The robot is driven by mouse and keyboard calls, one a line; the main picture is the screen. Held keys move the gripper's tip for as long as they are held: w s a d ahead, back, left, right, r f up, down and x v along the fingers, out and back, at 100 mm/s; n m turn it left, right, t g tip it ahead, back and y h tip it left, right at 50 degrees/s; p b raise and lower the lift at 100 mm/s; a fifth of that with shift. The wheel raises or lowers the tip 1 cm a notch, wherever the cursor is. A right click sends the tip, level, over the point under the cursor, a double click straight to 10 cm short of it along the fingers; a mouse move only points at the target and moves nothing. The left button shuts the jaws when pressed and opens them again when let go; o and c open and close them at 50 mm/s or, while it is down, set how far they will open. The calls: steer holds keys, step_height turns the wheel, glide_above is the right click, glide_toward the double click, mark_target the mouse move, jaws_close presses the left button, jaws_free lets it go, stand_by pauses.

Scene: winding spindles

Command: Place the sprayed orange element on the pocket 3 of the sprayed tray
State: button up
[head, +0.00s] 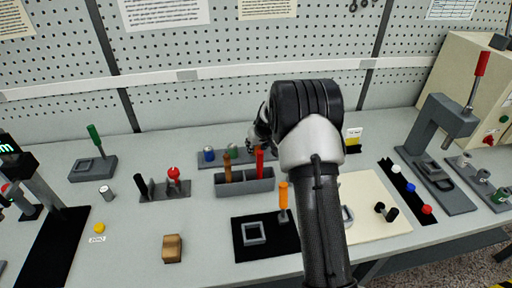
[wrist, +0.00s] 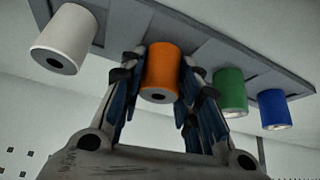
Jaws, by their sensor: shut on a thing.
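The grey tray (head: 222,163) stands at the back middle of the bench; its surface also shows in the wrist view (wrist: 207,50). My gripper (wrist: 160,80) is shut on the orange element (wrist: 161,68), with fingers on both sides of it. The orange element is at the tray between a white element (wrist: 66,38) and a green element (wrist: 230,90); I cannot tell whether it is seated or just above. A blue element (wrist: 273,108) stands beyond the green one. In the head view, my arm hides the orange and white elements and the tray's right part.
A grey two-slot holder (head: 244,187) with brown and red handles stands just in front of the tray. An orange-handled tool (head: 283,197) stands on a black mat. A grey stand with a red knob (head: 173,174) is left of the tray. The bench behind the tray is clear.

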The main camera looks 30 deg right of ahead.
steer(key=shift+f, duration=0.15)
steer(key=o, duration=1.2)
steer(key=shift+c, duration=0.2)
